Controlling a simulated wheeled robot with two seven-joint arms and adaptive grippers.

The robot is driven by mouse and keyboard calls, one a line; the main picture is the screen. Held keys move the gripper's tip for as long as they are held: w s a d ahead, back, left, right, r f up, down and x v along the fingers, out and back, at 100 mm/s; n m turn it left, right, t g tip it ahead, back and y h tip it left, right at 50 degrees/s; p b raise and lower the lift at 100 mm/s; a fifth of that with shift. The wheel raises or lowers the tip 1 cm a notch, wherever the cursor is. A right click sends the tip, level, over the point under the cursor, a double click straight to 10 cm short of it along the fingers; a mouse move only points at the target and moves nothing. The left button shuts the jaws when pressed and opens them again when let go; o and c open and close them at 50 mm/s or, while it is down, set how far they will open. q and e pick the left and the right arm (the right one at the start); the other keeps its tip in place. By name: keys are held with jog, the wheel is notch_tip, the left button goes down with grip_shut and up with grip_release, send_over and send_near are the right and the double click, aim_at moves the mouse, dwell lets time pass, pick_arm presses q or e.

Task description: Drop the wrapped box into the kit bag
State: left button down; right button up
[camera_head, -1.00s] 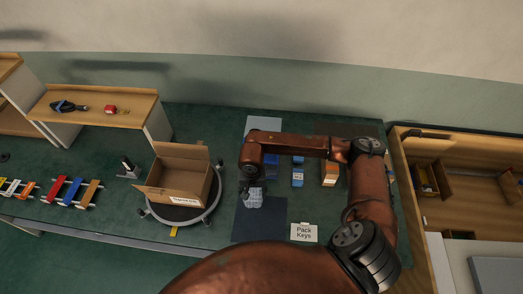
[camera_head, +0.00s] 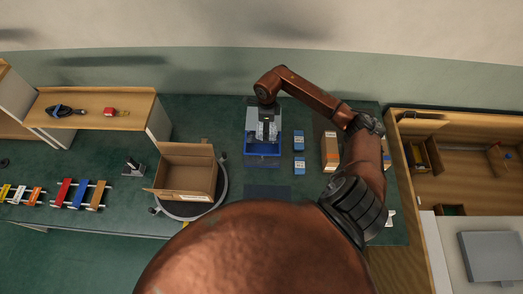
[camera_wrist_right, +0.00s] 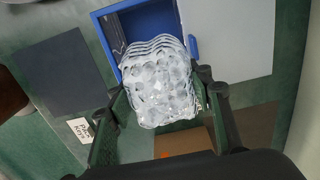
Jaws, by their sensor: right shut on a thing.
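The wrapped box (camera_wrist_right: 158,85), in clear bubble wrap, is held between the fingers of my right gripper (camera_wrist_right: 162,92) in the right wrist view. In the head view the wrapped box (camera_head: 266,132) is small and pale below my right gripper (camera_head: 267,116). The blue open-topped container, which I take as the kit bag (camera_head: 262,149), lies under it; its blue rim (camera_wrist_right: 106,40) and dark inside show in the wrist view. The wrapped box overlaps the opening there; I cannot tell its height above the rim. My left gripper is not in view.
Two small blue boxes (camera_head: 299,140) and an orange-white box (camera_head: 329,150) stand to the right of the bag. An open cardboard box (camera_head: 187,172) is on a round turntable (camera_head: 219,196) at left. A bare dark mat (camera_head: 267,191) lies in front.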

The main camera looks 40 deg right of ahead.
jog(key=shift+f, duration=0.7)
jog(key=shift+f+b, duration=0.35)
jog(key=shift+f, duration=0.45)
jog(key=o, duration=1)
jog(key=shift+c, duration=0.2)
jog(key=o, duration=0.5)
jog(key=shift+r, duration=0.1)
notch_tip(320, 180, up, 11)
jog(key=shift+f, duration=0.1)
jog(key=shift+r, duration=0.55)
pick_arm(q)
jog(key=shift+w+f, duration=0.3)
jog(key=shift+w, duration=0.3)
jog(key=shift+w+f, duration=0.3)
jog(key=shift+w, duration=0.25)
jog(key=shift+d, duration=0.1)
pick_arm(e)
jog(key=shift+a+f, duration=0.1)
